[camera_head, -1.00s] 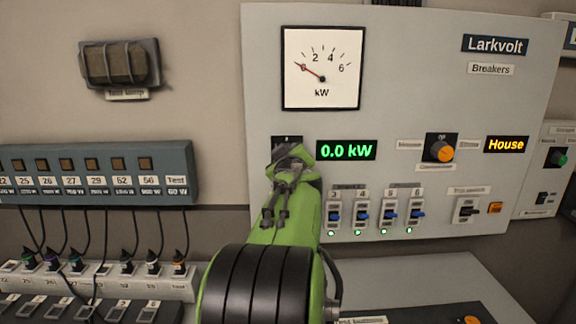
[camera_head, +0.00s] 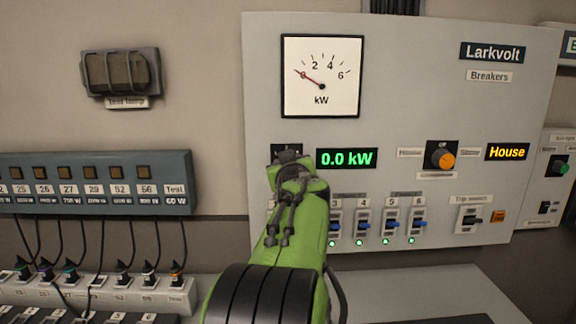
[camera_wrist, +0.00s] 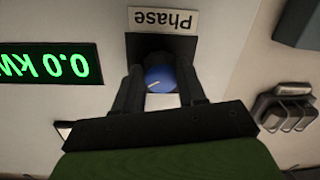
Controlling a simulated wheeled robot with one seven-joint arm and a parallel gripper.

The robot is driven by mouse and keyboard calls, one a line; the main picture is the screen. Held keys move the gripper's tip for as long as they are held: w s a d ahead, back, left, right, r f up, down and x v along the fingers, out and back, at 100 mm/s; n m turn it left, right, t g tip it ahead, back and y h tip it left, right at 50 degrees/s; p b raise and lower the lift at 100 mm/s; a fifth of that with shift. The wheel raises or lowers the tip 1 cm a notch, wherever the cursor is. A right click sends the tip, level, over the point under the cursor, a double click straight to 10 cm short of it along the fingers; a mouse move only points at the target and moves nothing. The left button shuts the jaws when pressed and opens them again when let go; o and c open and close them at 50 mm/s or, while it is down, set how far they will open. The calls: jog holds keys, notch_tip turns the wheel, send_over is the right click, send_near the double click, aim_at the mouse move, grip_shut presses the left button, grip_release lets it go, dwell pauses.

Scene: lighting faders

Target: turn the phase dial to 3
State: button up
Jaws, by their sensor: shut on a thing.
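The phase dial is a round blue knob (camera_wrist: 160,79) with a white pointer line on a black plate. It shows upside down in the wrist view, beside the label "Phase" (camera_wrist: 163,20). My gripper (camera_wrist: 160,84) has one dark finger on each side of the knob and is shut on it. The pointer lies slantwise; any numbers around the knob are too dark or hidden to read. In the head view my gripper (camera_head: 290,160) covers the knob, and only the top of its black plate (camera_head: 286,149) shows.
The green 0.0 kW display (camera_head: 346,158) is right of the gripper. Below it are several blue breaker switches (camera_head: 363,223) with lit lamps. An orange-marked selector knob (camera_head: 441,157) is farther right, and a kW gauge (camera_head: 321,76) is above.

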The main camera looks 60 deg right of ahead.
jog(key=shift+f, duration=0.2)
jog(key=o, duration=1.1)
jog(key=shift+r, duration=0.1)
jog(key=shift+c, duration=0.2)
jog(key=shift+a, duration=0.1)
jog(key=b+v, duration=0.1)
jog(key=v, duration=1.4)
jog(key=shift+a, duration=0.3)
jog(key=shift+s, duration=0.1)
